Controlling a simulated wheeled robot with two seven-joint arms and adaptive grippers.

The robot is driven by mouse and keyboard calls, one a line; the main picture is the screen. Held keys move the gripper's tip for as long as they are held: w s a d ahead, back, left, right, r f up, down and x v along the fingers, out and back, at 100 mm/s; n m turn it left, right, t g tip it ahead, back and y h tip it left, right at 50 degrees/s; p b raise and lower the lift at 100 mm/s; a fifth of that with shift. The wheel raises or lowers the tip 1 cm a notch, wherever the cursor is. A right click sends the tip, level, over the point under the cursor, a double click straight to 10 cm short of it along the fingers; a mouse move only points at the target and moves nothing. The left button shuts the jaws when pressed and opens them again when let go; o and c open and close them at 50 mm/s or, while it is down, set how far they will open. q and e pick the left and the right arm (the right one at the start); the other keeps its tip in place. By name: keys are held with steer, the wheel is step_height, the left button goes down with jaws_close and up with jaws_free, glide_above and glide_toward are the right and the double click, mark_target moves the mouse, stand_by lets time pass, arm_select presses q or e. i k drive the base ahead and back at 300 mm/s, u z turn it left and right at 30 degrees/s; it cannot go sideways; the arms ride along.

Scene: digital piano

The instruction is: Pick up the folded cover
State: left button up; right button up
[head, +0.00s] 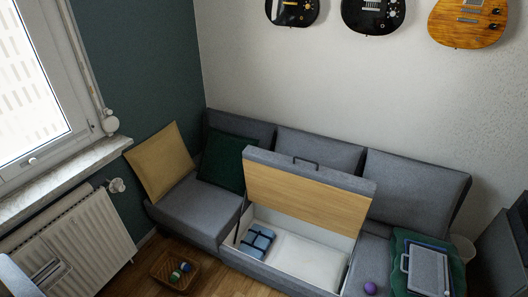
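A blue folded cloth with a lighter and darker pattern (258,241), which looks like the folded cover, lies inside the open storage box of the sofa, at its left end. Its top is in plain view and nothing touches it. At the lower left edge, a pale grey shape with a slotted grey part (50,271) in front of the radiator may be my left arm and gripper; its fingers cannot be made out. My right gripper is not in view.
The grey sofa's hinged lid (308,191) stands raised behind the white storage box (305,262). A purple ball (370,288) and a grey case (427,268) on dark green cloth are to the right. A wicker basket (174,271) stands on the floor left of the box.

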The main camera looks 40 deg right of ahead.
mark_target(256, 243)
steer(key=z, duration=1.75)
